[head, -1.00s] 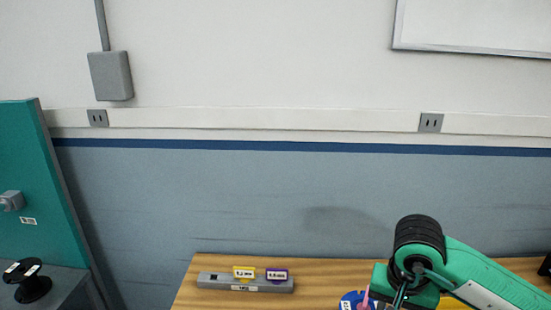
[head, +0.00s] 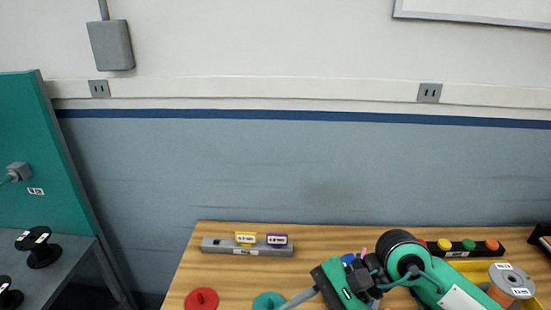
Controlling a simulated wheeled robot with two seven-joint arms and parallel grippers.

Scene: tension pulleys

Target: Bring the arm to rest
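My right arm (head: 440,287) is green with a black joint and comes in from the lower right over the wooden table. Its hand end, the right gripper (head: 340,284), is a green and black block above the table's front middle. A grey rod-like part reaches from it toward the lower left and leaves the frame. The fingertips do not show clearly, so I cannot tell if it is open or holding something. My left gripper is not in view.
On the wooden table (head: 215,272) are a grey holder (head: 217,246) with yellow and purple tags, a red disc (head: 201,299), a teal disc (head: 268,301), a black rack (head: 462,250) with coloured knobs, and a spool (head: 511,282) by a yellow tray. Black spools (head: 40,252) stand at left beside a teal panel (head: 35,160).

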